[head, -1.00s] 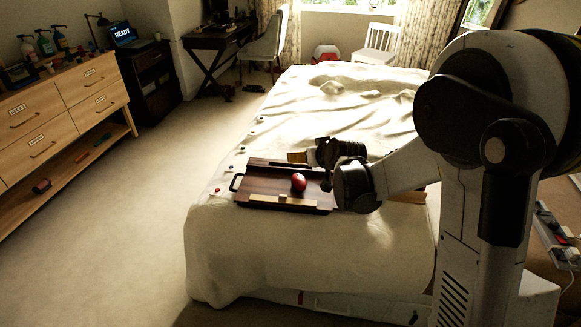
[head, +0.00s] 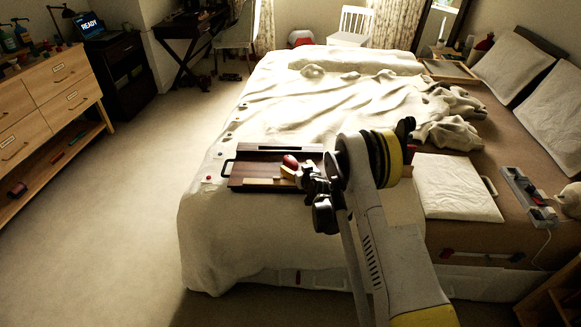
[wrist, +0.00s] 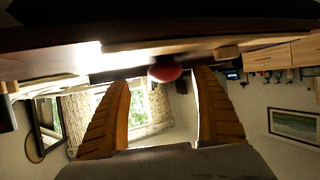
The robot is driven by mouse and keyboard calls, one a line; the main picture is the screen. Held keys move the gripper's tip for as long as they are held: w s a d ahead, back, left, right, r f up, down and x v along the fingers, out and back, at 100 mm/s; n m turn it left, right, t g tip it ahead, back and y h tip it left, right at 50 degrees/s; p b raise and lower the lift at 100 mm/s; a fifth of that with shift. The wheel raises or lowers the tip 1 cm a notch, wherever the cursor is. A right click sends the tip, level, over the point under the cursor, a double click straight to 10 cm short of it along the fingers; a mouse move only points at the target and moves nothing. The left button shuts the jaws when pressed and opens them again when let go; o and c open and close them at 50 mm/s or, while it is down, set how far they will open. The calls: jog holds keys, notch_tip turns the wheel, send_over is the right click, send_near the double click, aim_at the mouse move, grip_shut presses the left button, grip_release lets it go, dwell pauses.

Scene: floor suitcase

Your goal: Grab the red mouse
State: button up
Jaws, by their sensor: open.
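The red mouse (head: 290,161) is a small rounded red object on the dark wooden tray (head: 253,169) on the bed. In the wrist view the red mouse (wrist: 165,72) shows between and just beyond my fingertips. That view looks upside down, with the tray along the top. My gripper (head: 308,180) is at the right front side of the mouse in the head view and partly covers it. In the wrist view my gripper (wrist: 163,80) has its two fingers apart, with nothing held. I cannot tell whether a finger touches the mouse.
A light wooden block (head: 262,182) lies along the tray's front edge. A white folded cloth or cushion (head: 455,187) and a power strip (head: 527,190) lie to the right on the bed. A wooden dresser (head: 40,120) stands at the left, with clear floor before the bed.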

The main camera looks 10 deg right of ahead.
aim_at(290, 162)
jog(key=b+x, duration=0.1)
jog(key=x, duration=0.1)
jog(key=b+x, duration=0.1)
jog(key=a+b+x, duration=0.1)
jog(key=x, duration=0.1)
jog(key=shift+w, duration=0.3)
jog(key=c, duration=1.2)
